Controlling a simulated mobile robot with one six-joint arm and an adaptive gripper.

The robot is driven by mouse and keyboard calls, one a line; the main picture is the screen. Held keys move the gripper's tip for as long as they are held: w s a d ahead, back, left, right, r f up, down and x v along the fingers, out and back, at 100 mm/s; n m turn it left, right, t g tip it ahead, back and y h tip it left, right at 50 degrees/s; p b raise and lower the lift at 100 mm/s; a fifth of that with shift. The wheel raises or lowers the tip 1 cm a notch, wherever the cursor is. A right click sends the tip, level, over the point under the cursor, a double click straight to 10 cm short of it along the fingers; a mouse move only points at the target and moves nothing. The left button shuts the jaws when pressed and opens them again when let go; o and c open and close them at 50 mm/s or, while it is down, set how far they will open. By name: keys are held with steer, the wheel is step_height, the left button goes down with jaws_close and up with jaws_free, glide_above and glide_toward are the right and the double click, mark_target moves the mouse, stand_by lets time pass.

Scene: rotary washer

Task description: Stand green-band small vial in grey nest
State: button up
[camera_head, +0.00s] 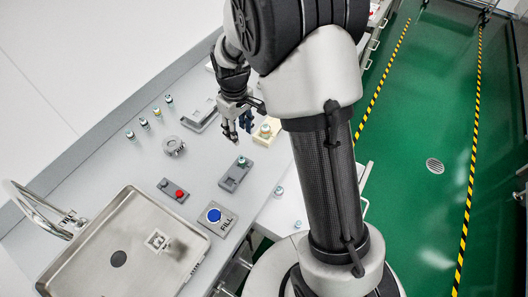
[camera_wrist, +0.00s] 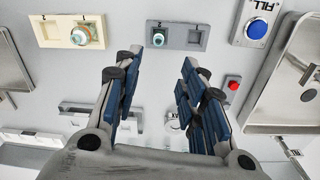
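A grey nest (camera_head: 235,174) with two recesses lies on the bench; it also shows in the wrist view (camera_wrist: 176,37). A small vial with a green-teal top (camera_wrist: 158,39) stands in its left recess in the wrist view; it also shows in the head view (camera_head: 241,161). The right recess looks empty. A larger vial with a teal top (camera_wrist: 83,35) is in a beige nest (camera_wrist: 51,31). Band colours are too small to tell surely. My gripper (camera_wrist: 160,66) is open and empty, above the bench near both nests; it also shows in the head view (camera_head: 239,131).
A red-button box (camera_head: 174,190), a blue FILL button (camera_head: 214,215) and a steel sink (camera_head: 95,270) lie towards the front left. A round device (camera_head: 173,145) and several small vials (camera_head: 144,122) stand further back. Another vial (camera_head: 279,191) stands by the bench's right edge.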

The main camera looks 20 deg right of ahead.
steer(key=s+r+m+t, duration=0.3)
steer(key=s+r, duration=1.4)
steer(key=r, duration=0.2)
steer(key=s+m+t, duration=0.1)
steer(key=s+m, duration=0.1)
steer(key=s, duration=0.7)
steer(key=shift+s+r, duration=0.25)
steer(key=shift+s, duration=0.05)
